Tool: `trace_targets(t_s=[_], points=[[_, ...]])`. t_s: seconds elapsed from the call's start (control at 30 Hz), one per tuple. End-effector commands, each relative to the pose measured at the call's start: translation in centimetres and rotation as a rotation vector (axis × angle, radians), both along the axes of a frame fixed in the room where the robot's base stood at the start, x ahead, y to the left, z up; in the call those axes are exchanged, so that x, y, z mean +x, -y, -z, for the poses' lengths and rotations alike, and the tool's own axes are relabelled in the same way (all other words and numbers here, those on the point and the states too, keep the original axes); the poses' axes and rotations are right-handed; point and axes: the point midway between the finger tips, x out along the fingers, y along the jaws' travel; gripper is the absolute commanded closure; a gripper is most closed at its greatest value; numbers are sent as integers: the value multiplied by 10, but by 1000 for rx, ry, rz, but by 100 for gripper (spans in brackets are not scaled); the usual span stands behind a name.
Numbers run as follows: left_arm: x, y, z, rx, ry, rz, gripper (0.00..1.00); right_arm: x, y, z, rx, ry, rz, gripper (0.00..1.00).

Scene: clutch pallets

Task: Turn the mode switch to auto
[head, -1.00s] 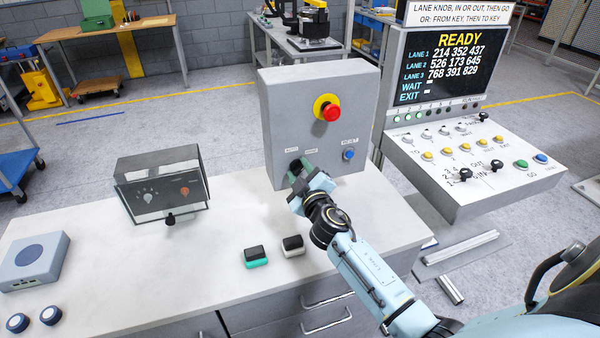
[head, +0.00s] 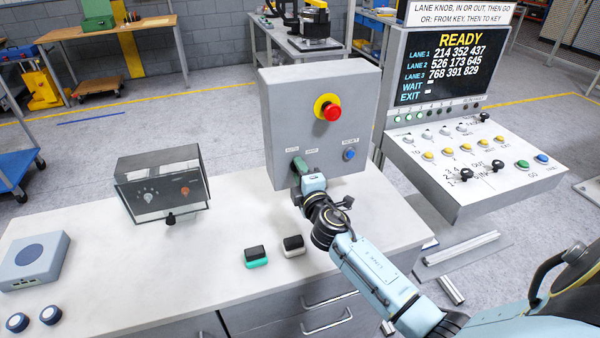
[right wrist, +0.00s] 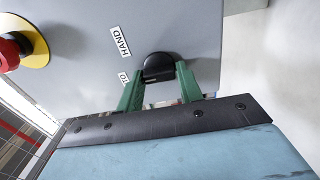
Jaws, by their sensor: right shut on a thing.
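The mode switch is a black knob (right wrist: 160,66) on the front of the grey control box (head: 275,115). In the head view my right gripper (head: 299,164) covers the knob, below two small labels. In the right wrist view its green fingers (right wrist: 157,80) are shut on the knob, one on each side. A label reading HAND (right wrist: 121,42) stands beside the knob, and a second label (right wrist: 123,79), partly hidden by a finger, shows "TO". The knob's pointing direction is hard to make out. My left gripper is not in view.
A red emergency button (head: 331,112) on a yellow ring and a blue button (head: 349,154) share the box front. A clear-covered unit (head: 160,183) stands left on the white bench (head: 190,270). A slanted console (head: 470,165) is at right.

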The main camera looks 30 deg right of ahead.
Motion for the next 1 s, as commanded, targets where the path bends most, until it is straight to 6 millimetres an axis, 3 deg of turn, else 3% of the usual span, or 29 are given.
trace_targets(t_s=[0.57,0.6,0.73,1.0], points=[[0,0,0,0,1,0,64,0,0,1,-38,-11,1,87],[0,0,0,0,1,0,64,0,0,1,-38,-11,1,63],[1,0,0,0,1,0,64,0,0,1,-37,-11,0,46],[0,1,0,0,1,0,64,-1,0,1,-37,-10,0,45]])
